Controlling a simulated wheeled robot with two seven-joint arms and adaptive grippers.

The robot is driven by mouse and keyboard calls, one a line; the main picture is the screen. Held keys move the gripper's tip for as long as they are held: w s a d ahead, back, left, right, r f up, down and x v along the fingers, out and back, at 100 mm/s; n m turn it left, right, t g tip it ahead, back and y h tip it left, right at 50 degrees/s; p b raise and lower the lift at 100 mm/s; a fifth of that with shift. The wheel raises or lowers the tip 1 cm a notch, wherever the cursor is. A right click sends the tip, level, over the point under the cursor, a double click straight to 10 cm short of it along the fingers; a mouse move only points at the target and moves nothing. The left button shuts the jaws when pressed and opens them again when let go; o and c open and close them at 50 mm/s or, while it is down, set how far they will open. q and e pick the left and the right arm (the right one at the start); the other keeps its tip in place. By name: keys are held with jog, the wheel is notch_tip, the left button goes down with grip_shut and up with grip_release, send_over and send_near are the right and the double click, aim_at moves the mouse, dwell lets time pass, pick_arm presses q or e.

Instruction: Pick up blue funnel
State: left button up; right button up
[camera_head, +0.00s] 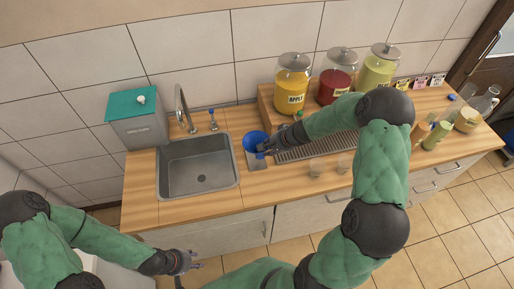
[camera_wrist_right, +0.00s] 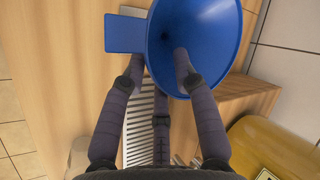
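The blue funnel (camera_head: 252,140) is at the counter, just right of the sink, wide mouth up, above a pale grey piece whose nature I cannot tell. In the right wrist view the funnel (camera_wrist_right: 215,35) fills the upper right, with its flat blue tab (camera_wrist_right: 125,33) to the left. My right gripper (camera_wrist_right: 160,65) is at the funnel's rim. One finger reaches over the bowl, another is outside near the tab, and a gap shows between the tips. My left gripper (camera_head: 193,261) is open and empty, low in front of the cabinets.
The sink (camera_head: 200,168) with its tap (camera_head: 182,108) lies left of the funnel. A metal drip grate (camera_head: 310,147) and several clear cups are to the right. Jars of yellow (camera_head: 292,83), red (camera_head: 336,78) and green (camera_head: 378,68) liquid stand behind on a wooden step.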

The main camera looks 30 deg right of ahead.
jog(key=shift+w+a+f, duration=0.15)
jog(key=shift+w+f, duration=0.15)
jog(key=shift+f, duration=0.05)
jog(key=shift+s, duration=0.1)
grip_shut()
jog(key=shift+r, duration=0.15)
